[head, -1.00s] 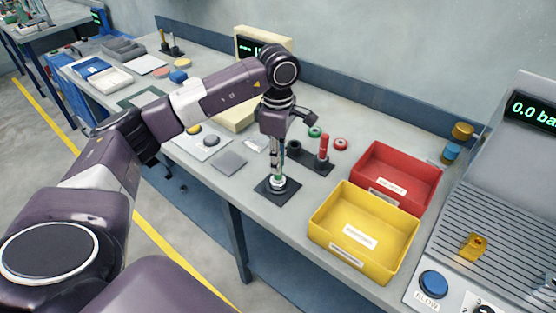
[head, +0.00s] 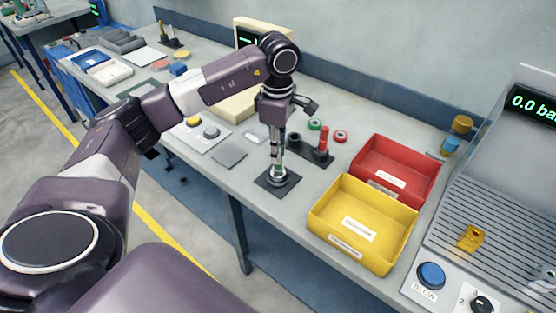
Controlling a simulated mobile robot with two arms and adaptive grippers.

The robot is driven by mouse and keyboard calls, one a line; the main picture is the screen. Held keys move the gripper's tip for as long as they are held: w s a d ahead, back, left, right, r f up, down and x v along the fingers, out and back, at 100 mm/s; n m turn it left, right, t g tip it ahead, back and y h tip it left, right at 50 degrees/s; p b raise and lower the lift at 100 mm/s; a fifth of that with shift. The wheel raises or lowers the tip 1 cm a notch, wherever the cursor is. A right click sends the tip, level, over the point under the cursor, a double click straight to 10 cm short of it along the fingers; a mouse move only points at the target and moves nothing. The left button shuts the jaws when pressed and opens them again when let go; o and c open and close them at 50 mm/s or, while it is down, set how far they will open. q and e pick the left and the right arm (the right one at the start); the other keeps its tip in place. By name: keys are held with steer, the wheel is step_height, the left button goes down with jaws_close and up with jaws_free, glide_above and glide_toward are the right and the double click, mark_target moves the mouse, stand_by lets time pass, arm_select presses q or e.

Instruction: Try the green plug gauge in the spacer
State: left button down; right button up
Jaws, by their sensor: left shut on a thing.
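The spacer (head: 277,178) is a small metallic ring on a dark square mat (head: 289,186) near the front edge of the bench. My left gripper (head: 277,154) points straight down over it and is shut on the green plug gauge. My right gripper is out of view.
A dark rack with an upright red gauge (head: 323,139) stands behind to the right. A yellow bin (head: 318,223) and a red bin (head: 433,182) stand to the right. A grey plate (head: 229,157) lies left of the mat.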

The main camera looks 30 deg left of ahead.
arm_select(q)
steer(key=shift+r+p, duration=2)
steer(key=shift+r, duration=1.4)
